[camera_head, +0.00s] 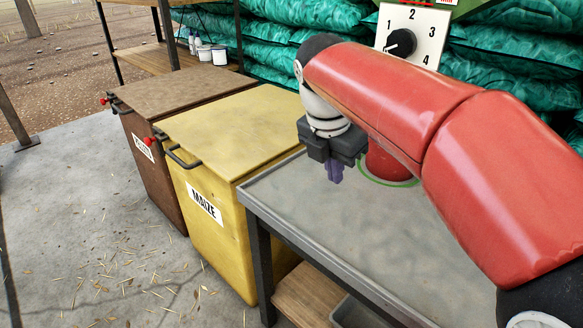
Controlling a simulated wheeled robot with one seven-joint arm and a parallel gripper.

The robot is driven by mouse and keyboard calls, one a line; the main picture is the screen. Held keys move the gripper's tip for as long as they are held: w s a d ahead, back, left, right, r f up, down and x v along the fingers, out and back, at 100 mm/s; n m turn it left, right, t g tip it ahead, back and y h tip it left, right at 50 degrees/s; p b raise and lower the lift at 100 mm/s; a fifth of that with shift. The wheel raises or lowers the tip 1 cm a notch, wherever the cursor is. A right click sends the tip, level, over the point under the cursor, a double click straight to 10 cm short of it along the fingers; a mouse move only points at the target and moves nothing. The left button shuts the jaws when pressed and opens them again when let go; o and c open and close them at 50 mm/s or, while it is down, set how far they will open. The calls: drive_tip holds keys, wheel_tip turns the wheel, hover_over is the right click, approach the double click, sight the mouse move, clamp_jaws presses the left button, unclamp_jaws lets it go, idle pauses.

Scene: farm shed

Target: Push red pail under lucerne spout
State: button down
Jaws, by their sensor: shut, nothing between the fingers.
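The red pail (385,164) stands on the grey metal table (285,190), mostly hidden behind my gripper and my red arm. A thin green ring (412,183) shows on the tabletop around the pail's base. My gripper (335,174) points down over the table, just left of and nearer than the pail. Its fingers are together with nothing between them. Whether they touch the pail I cannot tell. The lucerne spout cannot be made out; my arm covers much of that area.
A dial panel numbered 1 to 4 (411,36) stands behind my arm. A yellow maize bin (230,130) and a brown bin (175,95) stand left of the table. Green sacks (275,45) are stacked behind. The table's left part is clear.

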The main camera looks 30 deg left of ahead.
drive_tip(key=s+a+b, duration=0.2)
drive_tip(key=s, duration=0.6)
drive_tip(key=p+v, duration=0.3)
drive_tip(key=v, duration=0.7)
drive_tip(key=shift+s+a+p, duration=0.25)
drive_tip(key=shift+p, duration=0.1)
drive_tip(key=shift+d, duration=0.1)
drive_tip(key=w+d+f+m+t+p, duration=0.1)
drive_tip(key=w+d+f+m, duration=0.1)
drive_tip(key=d+m, duration=0.75)
drive_tip(key=w+d+f+m+p, duration=0.1)
drive_tip(key=d+f+m, duration=0.1)
drive_tip(key=d+m, duration=0.75)
drive_tip(key=s+d+f+m, duration=0.2)
drive_tip(key=d+f+m, duration=0.1)
drive_tip(key=d+m, duration=0.1)
drive_tip(key=s+d+f+m+t+p, duration=0.1)
drive_tip(key=s+d+f+m, duration=0.1)
drive_tip(key=d+f+m, duration=0.2)
drive_tip(key=s+d+f+m+t, duration=0.1)
drive_tip(key=s+d+f+m, duration=0.2)
drive_tip(key=d+m, duration=0.2)
drive_tip(key=shift+d+f+m+y, duration=0.15)
drive_tip(key=shift+d+f+y, duration=0.05)
drive_tip(key=shift+d, duration=0.55)
drive_tip(key=shift+d+f+m+y, duration=0.15)
drive_tip(key=shift+d+f+y, duration=0.05)
drive_tip(key=shift+d, duration=0.55)
